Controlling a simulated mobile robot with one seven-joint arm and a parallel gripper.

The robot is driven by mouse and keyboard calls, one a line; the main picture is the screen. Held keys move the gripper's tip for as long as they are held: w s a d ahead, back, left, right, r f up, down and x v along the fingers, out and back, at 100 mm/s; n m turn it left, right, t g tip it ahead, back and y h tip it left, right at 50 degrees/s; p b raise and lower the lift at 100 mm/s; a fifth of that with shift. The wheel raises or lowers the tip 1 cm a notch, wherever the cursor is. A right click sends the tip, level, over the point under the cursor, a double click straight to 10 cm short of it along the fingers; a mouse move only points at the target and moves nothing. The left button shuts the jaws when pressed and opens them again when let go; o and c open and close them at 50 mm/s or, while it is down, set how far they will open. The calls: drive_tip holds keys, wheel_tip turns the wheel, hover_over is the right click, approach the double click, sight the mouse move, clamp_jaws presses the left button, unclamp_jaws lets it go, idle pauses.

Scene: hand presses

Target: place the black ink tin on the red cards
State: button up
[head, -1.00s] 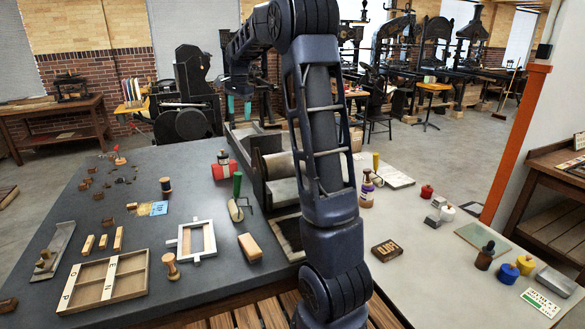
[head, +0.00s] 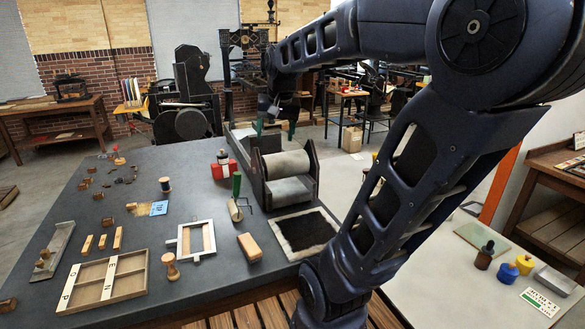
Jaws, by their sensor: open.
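The red cards (head: 217,172) appear as a small red stack near the middle of the dark table. A small dark-topped thing (head: 222,156) with some white and red stands just behind or on them; I cannot tell which, nor whether it is the black ink tin. I make out no other clear black tin; my arm hides part of the pale table. My gripper (head: 275,127) is open, with green fingertips apart and nothing visible between them. It is to the right of the red cards, above or behind the far end of the press bed.
A small press with a roller (head: 286,164) stands right of the red cards. A green-handled roller (head: 236,200), a white frame (head: 183,243) and a wooden tray (head: 132,278) lie nearer. Blue (head: 507,274) and yellow (head: 525,262) pots stand on the pale table. Bare table lies left of the cards.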

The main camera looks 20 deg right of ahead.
drive_tip(key=s+f+n, duration=0.3)
drive_tip(key=s+f, duration=0.3)
drive_tip(key=s, duration=0.5)
drive_tip(key=shift+s+d+f+n+t, duration=0.25)
drive_tip(key=shift+s+n+t, duration=0.05)
drive_tip(key=shift+t, duration=0.1)
